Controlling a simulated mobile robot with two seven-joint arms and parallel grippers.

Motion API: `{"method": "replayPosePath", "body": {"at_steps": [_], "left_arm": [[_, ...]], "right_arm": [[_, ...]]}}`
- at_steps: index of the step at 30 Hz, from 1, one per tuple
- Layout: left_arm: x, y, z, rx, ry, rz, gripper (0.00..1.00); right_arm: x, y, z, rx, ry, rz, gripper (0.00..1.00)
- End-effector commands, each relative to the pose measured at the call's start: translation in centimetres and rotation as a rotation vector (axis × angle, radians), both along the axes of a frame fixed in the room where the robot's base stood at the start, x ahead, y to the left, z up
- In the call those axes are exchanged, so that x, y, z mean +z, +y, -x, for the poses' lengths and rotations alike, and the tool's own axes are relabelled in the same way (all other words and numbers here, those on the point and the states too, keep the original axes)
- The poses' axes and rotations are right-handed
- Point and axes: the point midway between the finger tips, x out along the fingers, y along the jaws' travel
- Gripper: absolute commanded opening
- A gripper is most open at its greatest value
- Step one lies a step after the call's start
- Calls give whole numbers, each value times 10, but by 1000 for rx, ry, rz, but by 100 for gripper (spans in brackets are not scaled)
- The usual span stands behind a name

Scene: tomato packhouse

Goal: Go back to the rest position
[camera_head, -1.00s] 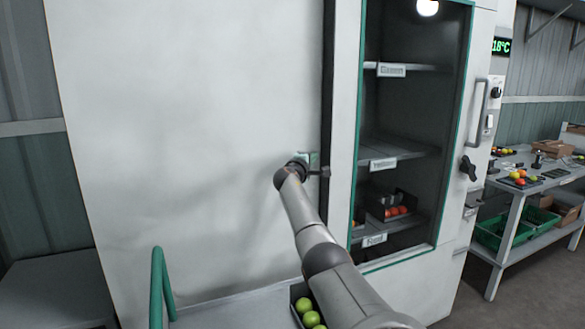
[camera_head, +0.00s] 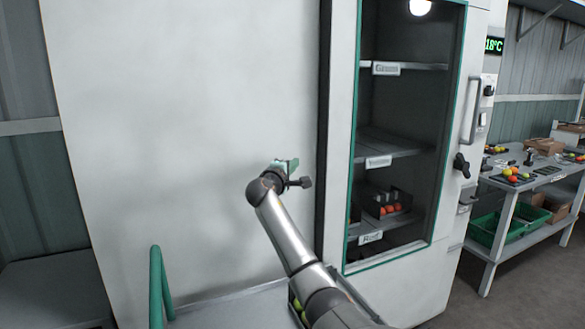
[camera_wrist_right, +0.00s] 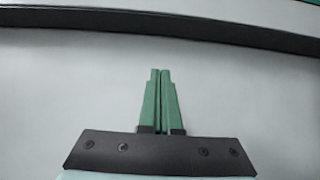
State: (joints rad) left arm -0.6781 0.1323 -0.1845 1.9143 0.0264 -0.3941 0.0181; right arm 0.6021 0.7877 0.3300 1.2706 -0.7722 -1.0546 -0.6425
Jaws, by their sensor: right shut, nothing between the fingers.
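My right gripper (camera_head: 286,163) is in front of the large white cabinet door (camera_head: 180,120) in the head view, a little left of the dark vertical gap. In the right wrist view its green fingers (camera_wrist_right: 160,100) are closed together with nothing between them, against a pale surface. A dark band crosses the top of that view. My left gripper is not in view.
The cabinet's glass door (camera_head: 405,130) shows labelled shelves and a crate of red tomatoes (camera_head: 388,209). A cart with a green handle (camera_head: 158,285) is below, its green tomatoes mostly hidden by my arm. A workbench (camera_head: 535,178) stands at right.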

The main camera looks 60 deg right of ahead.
Motion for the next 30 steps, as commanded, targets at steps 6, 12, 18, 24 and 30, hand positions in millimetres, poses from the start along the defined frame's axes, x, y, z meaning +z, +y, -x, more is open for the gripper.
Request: {"method": "replayPosePath", "body": {"at_steps": [6,12,18,24,30], "left_arm": [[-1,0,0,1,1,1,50],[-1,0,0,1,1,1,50],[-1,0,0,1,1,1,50],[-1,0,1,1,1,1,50],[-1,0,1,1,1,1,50]], "right_arm": [[0,9,1,0,-1,-1,0],[-1,9,1,0,-1,-1,0],[-37,41,-21,74,-8,-44,0],[-140,136,-52,253,-33,-224,0],[-245,247,-41,385,-48,-500,0]]}}
